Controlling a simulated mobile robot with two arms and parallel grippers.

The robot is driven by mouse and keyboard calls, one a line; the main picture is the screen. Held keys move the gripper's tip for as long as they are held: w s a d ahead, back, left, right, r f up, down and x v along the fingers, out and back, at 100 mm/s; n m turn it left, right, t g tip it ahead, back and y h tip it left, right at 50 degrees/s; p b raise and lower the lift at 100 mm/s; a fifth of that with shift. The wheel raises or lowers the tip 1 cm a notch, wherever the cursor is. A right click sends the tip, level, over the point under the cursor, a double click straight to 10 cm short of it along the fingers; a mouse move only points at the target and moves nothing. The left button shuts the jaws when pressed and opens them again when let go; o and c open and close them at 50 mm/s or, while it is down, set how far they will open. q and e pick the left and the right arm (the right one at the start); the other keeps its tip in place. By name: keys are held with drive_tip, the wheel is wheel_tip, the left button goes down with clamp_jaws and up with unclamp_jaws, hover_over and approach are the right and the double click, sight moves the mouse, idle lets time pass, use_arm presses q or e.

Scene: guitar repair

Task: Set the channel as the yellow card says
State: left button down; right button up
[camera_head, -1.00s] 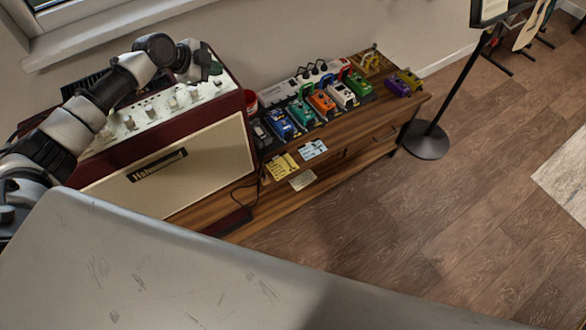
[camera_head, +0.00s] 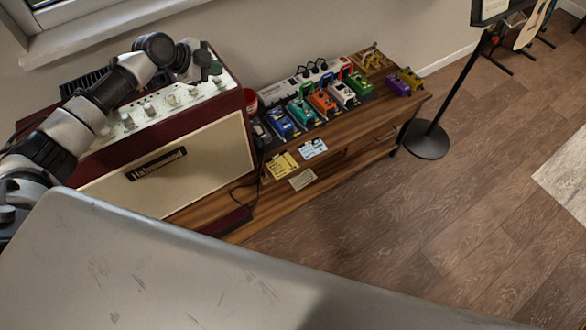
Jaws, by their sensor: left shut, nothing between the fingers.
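The amplifier (camera_head: 165,165) has a dark red case, a cream front and a pale top panel with several knobs (camera_head: 149,109). It stands at the left on a wooden bench. My left gripper (camera_head: 207,70) is shut and empty, over the far right end of the amplifier's panel. I cannot tell whether it touches a control there. My right gripper is out of view.
Several coloured pedals (camera_head: 321,102) and a white power strip (camera_head: 299,83) fill the bench right of the amplifier. A red cup (camera_head: 250,102) stands beside the amplifier. A black stand (camera_head: 428,140) is on the floor at right.

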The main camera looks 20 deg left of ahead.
sight(216, 79)
use_arm(q)
drive_tip(key=shift+f, duration=0.4)
idle(0.4)
drive_tip(key=shift+r, duration=0.7)
drive_tip(key=shift+r, duration=0.1)
wheel_tip(216, 79, up, 6)
drive_tip(key=p, duration=0.3)
drive_tip(key=shift+p, duration=0.4)
